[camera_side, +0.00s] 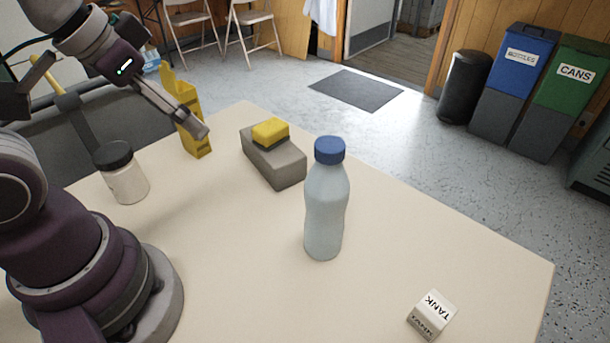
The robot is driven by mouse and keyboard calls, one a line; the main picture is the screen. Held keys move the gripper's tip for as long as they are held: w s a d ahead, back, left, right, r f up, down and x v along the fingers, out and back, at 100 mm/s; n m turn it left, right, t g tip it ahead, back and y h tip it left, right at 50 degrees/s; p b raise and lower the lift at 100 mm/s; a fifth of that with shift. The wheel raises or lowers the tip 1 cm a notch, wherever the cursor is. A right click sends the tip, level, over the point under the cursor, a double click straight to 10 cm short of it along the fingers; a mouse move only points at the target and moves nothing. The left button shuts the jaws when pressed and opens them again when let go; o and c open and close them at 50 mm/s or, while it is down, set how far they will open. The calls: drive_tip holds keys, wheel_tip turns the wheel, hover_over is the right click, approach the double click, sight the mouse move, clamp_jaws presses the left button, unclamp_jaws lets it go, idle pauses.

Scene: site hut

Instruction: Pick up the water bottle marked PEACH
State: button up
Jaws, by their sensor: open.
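A water bottle (325,210) of pale blue, see-through look with a dark blue cap stands upright on the table, right of the middle. No PEACH marking can be read on the side facing this camera. My gripper (198,128) is at the upper left, above the table's far left part, well apart from the bottle and angled down to the right. It is open and holds nothing that I can see. One finger shows clearly; the other cannot be made out.
Between gripper and bottle lies a grey block (274,168) with a yellow piece (270,131) on top. A yellow upright object (196,140) is behind the gripper. A white jar (127,185) stands left. A white block marked TANK (433,314) lies front right.

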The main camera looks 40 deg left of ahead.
drive_tip(key=shift+c, duration=0.2)
drive_tip(key=m+g+h, duration=0.2)
drive_tip(key=m+g, duration=0.3)
drive_tip(key=m, duration=1.1)
approach(329, 143)
drive_tip(key=shift+w+d, duration=0.2)
drive_tip(key=shift+d, duration=0.25)
drive_tip(key=shift+w+d+f+m, duration=0.25)
drive_tip(key=shift+w+m, duration=0.1)
drive_tip(key=shift+m, duration=0.25)
drive_tip(key=shift+g, duration=0.3)
drive_tip(key=f, duration=0.4)
drive_tip(key=shift+d+f, duration=0.1)
drive_tip(key=shift+d, duration=0.2)
drive_tip(key=f, duration=0.6)
drive_tip(key=shift+s, duration=0.3)
clamp_jaws()
drive_tip(key=shift+r, duration=0.1)
